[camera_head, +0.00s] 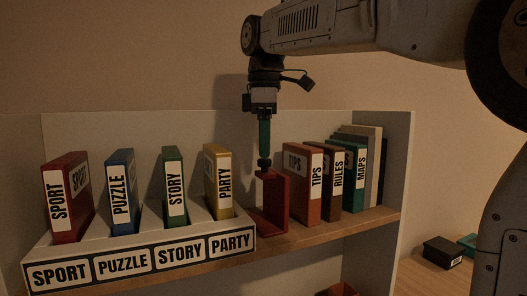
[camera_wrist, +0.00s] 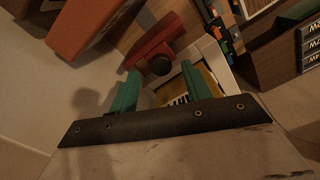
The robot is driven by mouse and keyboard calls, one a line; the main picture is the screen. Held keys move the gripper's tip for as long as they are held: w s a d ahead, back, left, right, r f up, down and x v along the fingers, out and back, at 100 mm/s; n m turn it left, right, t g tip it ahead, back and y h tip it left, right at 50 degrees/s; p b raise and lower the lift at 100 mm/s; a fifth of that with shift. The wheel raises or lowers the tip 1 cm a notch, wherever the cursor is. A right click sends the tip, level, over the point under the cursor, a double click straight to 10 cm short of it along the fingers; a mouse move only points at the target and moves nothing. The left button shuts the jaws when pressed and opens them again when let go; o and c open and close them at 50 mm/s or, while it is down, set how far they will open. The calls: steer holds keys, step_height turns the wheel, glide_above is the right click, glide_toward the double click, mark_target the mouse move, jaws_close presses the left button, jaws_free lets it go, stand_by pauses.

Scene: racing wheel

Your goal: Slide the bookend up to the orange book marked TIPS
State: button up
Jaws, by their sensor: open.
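The red bookend (camera_head: 274,205) stands upright on the wooden shelf, with a black knob (camera_head: 264,164) on top. The orange TIPS book (camera_head: 304,185) stands just right of it, tilted little if at all. In the wrist view a strip of wood shows between the bookend (camera_wrist: 150,38) and the orange book (camera_wrist: 84,25), so they are apart. My gripper (camera_head: 264,152) points down directly above the knob, its green fingers open. In the wrist view the knob (camera_wrist: 161,65) appears between the fingertips, slightly beyond them; I cannot tell whether they touch it.
Right of TIPS stand the brown RULES book (camera_head: 332,183), the teal MAPS book (camera_head: 356,180) and pale books. A white labelled rack (camera_head: 130,250) holds the SPORT, PUZZLE, STORY and yellow PARTY (camera_head: 216,180) books, close left of the bookend. A dark box (camera_head: 442,252) sits lower right.

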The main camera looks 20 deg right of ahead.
steer(key=shift+f, duration=1.1)
jaws_close()
steer(key=d, duration=0.4)
steer(key=shift+d, duration=0.25)
jaws_free()
step_height(320, 180, up, 8)
